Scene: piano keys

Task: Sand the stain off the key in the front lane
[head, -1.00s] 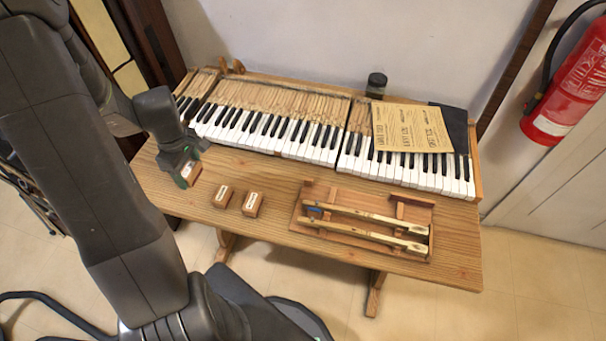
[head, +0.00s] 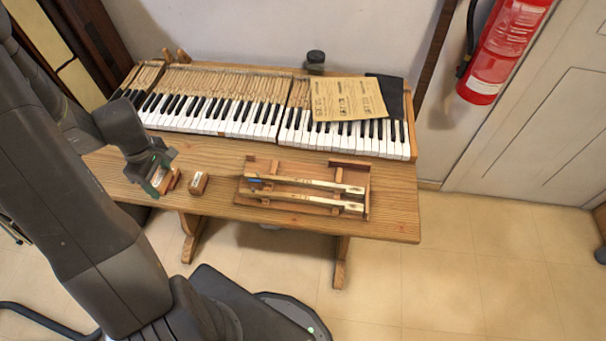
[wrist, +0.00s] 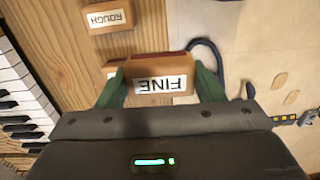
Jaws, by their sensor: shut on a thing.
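My gripper (head: 156,178) is shut on a sanding block labelled FINE (wrist: 165,84), at the left end of the table. In the wrist view my green fingers (wrist: 161,82) clasp its two ends. A second block, ROUGH (wrist: 108,17), lies on the table, and a third block (wrist: 111,67) is mostly hidden behind the held one. A wooden tray (head: 368,172) in the middle of the table holds two long keys in lanes. The front key (head: 300,198) lies nearer me; the back key (head: 310,182) has a blue patch near its left end. I cannot make out a stain on the front key.
A piano keyboard (head: 225,124) runs along the back of the table (head: 395,215). A printed brown sheet (head: 348,98) lies on it, with a dark jar (head: 315,60) behind. A fire extinguisher (head: 503,50) hangs at right. The table right of the tray is clear.

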